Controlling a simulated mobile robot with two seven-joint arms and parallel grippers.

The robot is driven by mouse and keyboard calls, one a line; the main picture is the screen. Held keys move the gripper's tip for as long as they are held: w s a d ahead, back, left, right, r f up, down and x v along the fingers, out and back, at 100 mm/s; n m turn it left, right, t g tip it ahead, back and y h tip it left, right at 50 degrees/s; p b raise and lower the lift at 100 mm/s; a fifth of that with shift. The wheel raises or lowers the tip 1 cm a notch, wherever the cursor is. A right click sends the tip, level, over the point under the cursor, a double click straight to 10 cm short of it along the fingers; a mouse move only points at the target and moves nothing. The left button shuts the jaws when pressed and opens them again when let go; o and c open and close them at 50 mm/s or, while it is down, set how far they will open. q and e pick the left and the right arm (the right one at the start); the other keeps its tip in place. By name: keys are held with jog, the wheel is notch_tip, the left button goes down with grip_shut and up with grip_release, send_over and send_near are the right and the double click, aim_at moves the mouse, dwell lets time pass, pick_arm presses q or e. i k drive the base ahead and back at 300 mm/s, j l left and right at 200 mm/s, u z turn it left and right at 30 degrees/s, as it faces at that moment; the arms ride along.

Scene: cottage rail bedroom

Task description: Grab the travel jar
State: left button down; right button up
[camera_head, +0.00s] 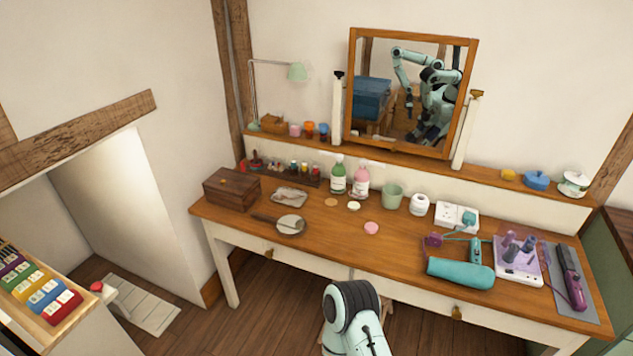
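I cannot tell for sure which item is the travel jar. Small flat round pots lie on the wooden dressing table (310,254): a pink one (371,228), a pale green one (353,206) and an orange one (331,202). A white round jar (419,204) stands beside a pale green cup (392,197). Part of my arm shows at the bottom centre, in front of the table. Neither gripper is directly in view; the mirror reflection is too small to read.
Green (338,180) and pink (361,182) bottles stand near the mirror (412,93). A wooden box (231,188) and a dish with a brush (290,225) are at left. A teal case (460,273), hair tools and cables crowd the right. The table's front middle is clear.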

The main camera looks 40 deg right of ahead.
aim_at(354, 198)
jog(key=z, duration=0.4)
jog(key=l+z, duration=0.1)
jog(key=z, duration=0.3)
jog(key=l+z, duration=0.1)
jog(key=z, duration=0.65)
jog(key=i+j+u, duration=0.2)
jog(key=i+j, duration=0.05)
jog(key=j, duration=0.05)
